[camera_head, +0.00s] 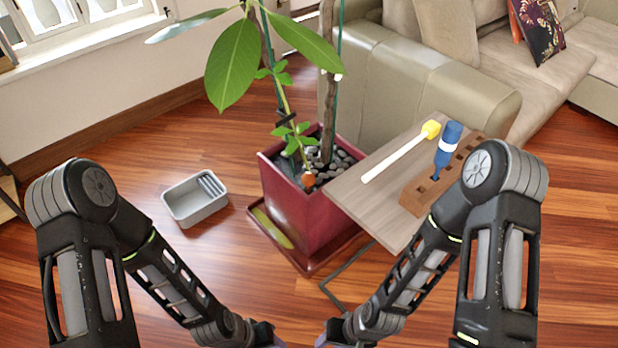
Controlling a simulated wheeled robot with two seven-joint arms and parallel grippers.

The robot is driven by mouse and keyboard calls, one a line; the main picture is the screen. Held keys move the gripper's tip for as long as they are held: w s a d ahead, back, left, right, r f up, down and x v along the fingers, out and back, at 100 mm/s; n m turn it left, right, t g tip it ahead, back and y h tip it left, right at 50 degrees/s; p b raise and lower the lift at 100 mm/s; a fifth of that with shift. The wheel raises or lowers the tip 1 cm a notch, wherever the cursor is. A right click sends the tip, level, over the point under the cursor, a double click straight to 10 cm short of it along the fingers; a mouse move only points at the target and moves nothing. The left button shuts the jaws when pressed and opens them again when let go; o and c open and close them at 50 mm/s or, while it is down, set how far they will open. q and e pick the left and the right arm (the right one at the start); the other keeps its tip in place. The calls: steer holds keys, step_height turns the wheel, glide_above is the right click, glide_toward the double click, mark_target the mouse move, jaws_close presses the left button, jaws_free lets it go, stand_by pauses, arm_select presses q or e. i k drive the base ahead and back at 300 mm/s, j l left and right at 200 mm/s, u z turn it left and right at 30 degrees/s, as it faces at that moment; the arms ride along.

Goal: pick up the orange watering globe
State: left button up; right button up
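A small orange object (308,180), which looks like the orange watering globe, sits low among the dark pebbles in the red square planter (290,205). Only its rounded orange part shows; the rest is hidden or too small to tell. My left gripper (268,338) and my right gripper (335,338) are at the bottom edge of the view, in front of the planter and apart from the globe. Both are dark and cut off by the frame, so their fingers do not show clearly.
A small wooden table (375,195) right of the planter holds a yellow-headed white stick (400,152) and a wooden rack (425,192) with a blue globe-like item (447,145). A grey bin (195,205) stands left on the floor. Plant stems and leaves (235,65) rise above the pot.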

mark_target(308, 179)
steer(key=i+j+z, duration=0.2)
steer(key=i+j, duration=0.15)
steer(key=j, duration=0.3)
steer(key=i+j+z, duration=0.1)
steer(key=i+j, duration=0.25)
steer(key=j, duration=0.3)
steer(key=i+j+z, duration=0.15)
steer(key=j, duration=0.2)
steer(key=i+j+z, duration=0.1)
steer(key=j, duration=0.25)
steer(key=i+j, duration=0.1)
steer(key=j, duration=0.25)
